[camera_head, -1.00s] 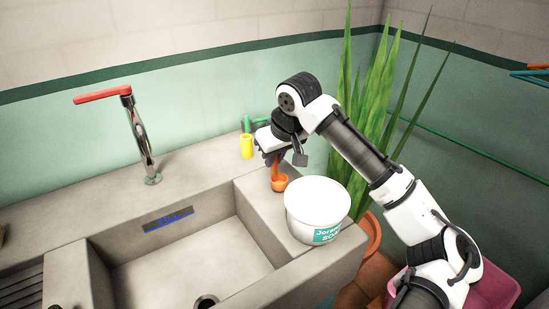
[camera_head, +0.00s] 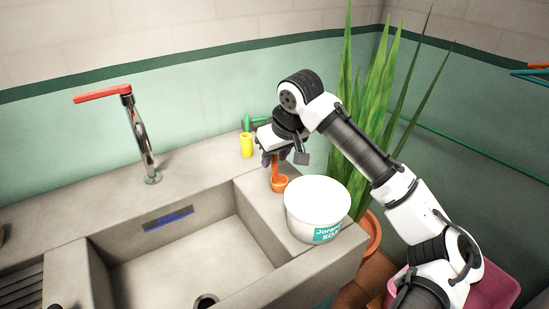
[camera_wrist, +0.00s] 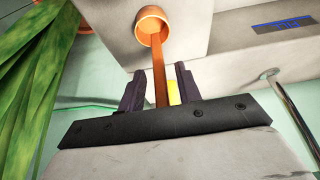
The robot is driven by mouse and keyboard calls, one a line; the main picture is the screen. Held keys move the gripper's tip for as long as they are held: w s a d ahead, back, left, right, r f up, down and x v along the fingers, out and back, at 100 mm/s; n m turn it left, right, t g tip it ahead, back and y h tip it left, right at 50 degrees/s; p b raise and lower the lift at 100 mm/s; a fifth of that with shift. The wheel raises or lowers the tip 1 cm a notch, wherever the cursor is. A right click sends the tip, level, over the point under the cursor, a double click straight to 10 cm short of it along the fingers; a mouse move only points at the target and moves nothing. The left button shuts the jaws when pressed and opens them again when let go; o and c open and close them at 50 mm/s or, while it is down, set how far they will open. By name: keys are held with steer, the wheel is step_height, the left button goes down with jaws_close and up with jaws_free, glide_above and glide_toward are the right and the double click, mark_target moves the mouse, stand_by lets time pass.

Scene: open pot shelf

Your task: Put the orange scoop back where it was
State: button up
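The orange scoop (camera_head: 279,183) stands on the concrete sink counter beside a white tub, its handle pointing up to my gripper (camera_head: 272,160). In the wrist view the scoop's round cup (camera_wrist: 153,22) is at the top. Its handle runs down between the two dark fingers of my gripper (camera_wrist: 160,80). The fingers are apart, with a visible gap on each side of the handle, so my gripper is open around it. The cup seems to rest on the counter, but its exact contact is hard to tell.
The white tub (camera_head: 317,208) stands close right of the scoop. A yellow cup-like object (camera_head: 246,146) and a green object (camera_head: 262,122) are behind my gripper. The sink basin (camera_head: 190,258) and the tap (camera_head: 142,140) are left; a tall plant (camera_head: 370,110) is right.

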steer(key=v, duration=1.1)
steer(key=shift+b, duration=0.3)
steer(key=shift+r, duration=0.1)
